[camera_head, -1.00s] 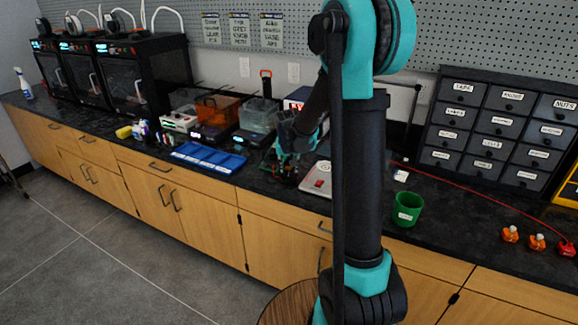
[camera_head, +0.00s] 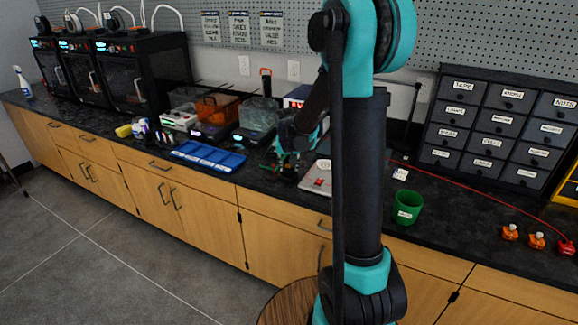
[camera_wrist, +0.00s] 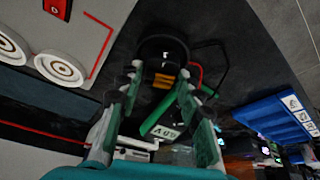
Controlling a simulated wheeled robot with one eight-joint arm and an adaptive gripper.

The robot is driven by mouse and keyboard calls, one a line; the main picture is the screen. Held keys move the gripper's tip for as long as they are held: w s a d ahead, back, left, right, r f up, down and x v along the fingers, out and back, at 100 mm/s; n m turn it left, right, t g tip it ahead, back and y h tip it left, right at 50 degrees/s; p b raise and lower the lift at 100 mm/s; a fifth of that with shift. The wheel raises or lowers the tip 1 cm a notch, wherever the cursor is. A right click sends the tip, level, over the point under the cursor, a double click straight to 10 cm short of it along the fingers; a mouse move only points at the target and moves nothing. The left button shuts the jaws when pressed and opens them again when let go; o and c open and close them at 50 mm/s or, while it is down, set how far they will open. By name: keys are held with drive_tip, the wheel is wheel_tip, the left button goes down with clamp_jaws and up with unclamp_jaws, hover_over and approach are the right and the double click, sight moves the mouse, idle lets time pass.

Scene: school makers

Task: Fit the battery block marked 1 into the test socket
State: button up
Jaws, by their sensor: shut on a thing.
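My gripper (camera_head: 296,160) is low over the black counter, behind my upright arm link in the head view. In the wrist view my gripper (camera_wrist: 158,88) has its fingers around a small block. A green piece with pale markings (camera_wrist: 162,118) shows between the fingers; I take it to be the battery block, but its number is unreadable. A dark round fixture with orange parts (camera_wrist: 163,78) lies just beyond the fingertips, with red and black wires beside it. It may be the test socket; I cannot tell whether the block touches it.
A blue compartment tray (camera_head: 208,156) lies left of my gripper; it also shows in the wrist view (camera_wrist: 268,116). A pale panel with round dials (camera_wrist: 80,40) is close on the other side. A green cup (camera_head: 407,207) and drawer cabinet (camera_head: 497,128) stand farther right.

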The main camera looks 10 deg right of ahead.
drive_tip(key=shift+f, duration=0.65)
drive_tip(key=o, duration=0.9)
drive_tip(key=v, duration=1.1)
drive_tip(key=shift+w, duration=0.1)
idle(0.4)
drive_tip(key=s+d+f, duration=0.1)
drive_tip(key=s+f, duration=0.2)
drive_tip(key=s, duration=0.5)
drive_tip(key=s+d+f+n, duration=0.1)
drive_tip(key=s+f, duration=0.3)
drive_tip(key=s, duration=0.5)
drive_tip(key=s+d+f+n, duration=0.1)
drive_tip(key=s+f, duration=0.3)
drive_tip(key=s, duration=0.5)
drive_tip(key=shift+d+f+y, duration=0.2)
drive_tip(key=shift+d+y, duration=0.2)
drive_tip(key=shift+d, duration=0.4)
